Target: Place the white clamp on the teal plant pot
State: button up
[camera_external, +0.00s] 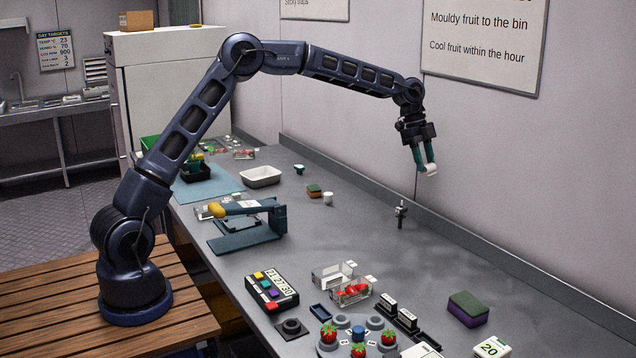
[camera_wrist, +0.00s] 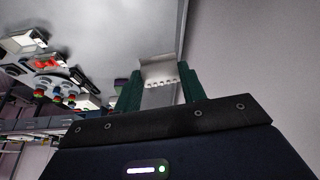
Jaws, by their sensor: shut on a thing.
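My gripper (camera_external: 425,160) is raised above the far side of the bench, near the wall, with its green fingers pointing down. It is shut on a small white piece, which I take to be the white clamp (camera_external: 432,170). In the wrist view the clamp (camera_wrist: 158,72) sits between the two green fingertips (camera_wrist: 160,86) and shows a toothed edge. I cannot clearly make out a teal plant pot; a small teal and white thing (camera_external: 299,170) stands on the bench left of my gripper, too small to identify surely.
A small metal stand (camera_external: 401,213) rises from the bench below my gripper. Clear boxes (camera_external: 345,283), a keypad (camera_external: 271,290) and strawberries crowd the front. Bare bench lies between.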

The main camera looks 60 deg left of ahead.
jog(key=a+r+n+t, duration=0.15)
jog(key=a+n, duration=0.25)
jog(key=a, duration=2.3)
jog(key=s+a+r+n+t+y, duration=0.15)
jog(key=s+a, duration=0.35)
jog(key=a, duration=0.7)
jog(key=s+a+n, duration=0.2)
jog(key=s+a, duration=0.2)
jog(key=a, duration=0.8)
notch_tip(320, 180, up, 3)
jog(key=n+y, duration=0.3)
jog(key=n, duration=0.6)
send_over(193, 161)
jog(key=s, duration=0.1)
jog(key=shift+m+t, duration=0.25)
jog(key=shift+t, duration=0.15)
jog(key=f, duration=2)
jog(key=shift+s, duration=0.25)
jog(key=shift+f, duration=0.2)
jog(key=o, duration=0.9)
